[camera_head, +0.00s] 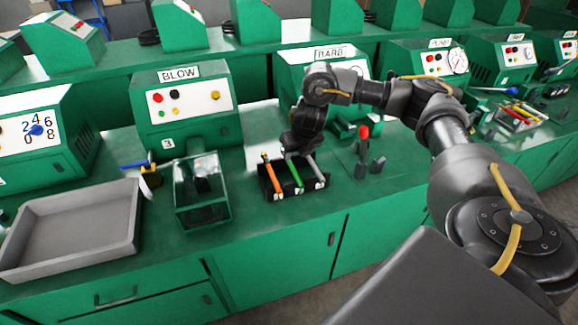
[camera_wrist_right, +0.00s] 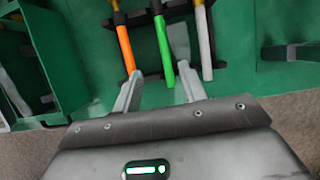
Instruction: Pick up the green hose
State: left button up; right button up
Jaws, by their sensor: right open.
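The green hose (camera_head: 297,178) lies in the middle of a black rack (camera_head: 293,194), between an orange hose (camera_head: 272,177) and a pale grey hose (camera_head: 316,170). In the right wrist view the green hose (camera_wrist_right: 163,45) runs down between the two fingers of my right gripper (camera_wrist_right: 160,88). The fingers are apart, one on each side of its near end, and nothing is held. How far the fingertips are above the hose is hard to tell. In the head view my right gripper (camera_head: 298,152) is over the rack's far side, its fingers partly hidden. My left gripper is not in view.
A clear box (camera_head: 203,200) and a grey tray (camera_head: 75,225) stand left of the rack. A red-topped tool fixture (camera_head: 363,150) stands close on the right. The green BLOW machine (camera_head: 188,105) and BARB machine (camera_head: 290,68) stand behind.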

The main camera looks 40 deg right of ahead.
jog(key=b, duration=0.3)
send_near(293, 168)
jog(key=x, duration=0.2)
jog(key=shift+d+f, duration=0.15)
jog(key=shift+f, duration=0.3)
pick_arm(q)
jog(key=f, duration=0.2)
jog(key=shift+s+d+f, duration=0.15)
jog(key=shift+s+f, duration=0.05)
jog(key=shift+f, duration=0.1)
pick_arm(e)
jog(key=shift+w+f, duration=0.25)
jog(key=shift+f, duration=0.05)
jog(key=shift+w+f, duration=0.1)
jog(key=shift+f, duration=0.2)
jog(key=x, duration=0.4)
jog(key=shift+w+f, duration=0.15)
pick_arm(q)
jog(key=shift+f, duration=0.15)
pick_arm(e)
grip_shut()
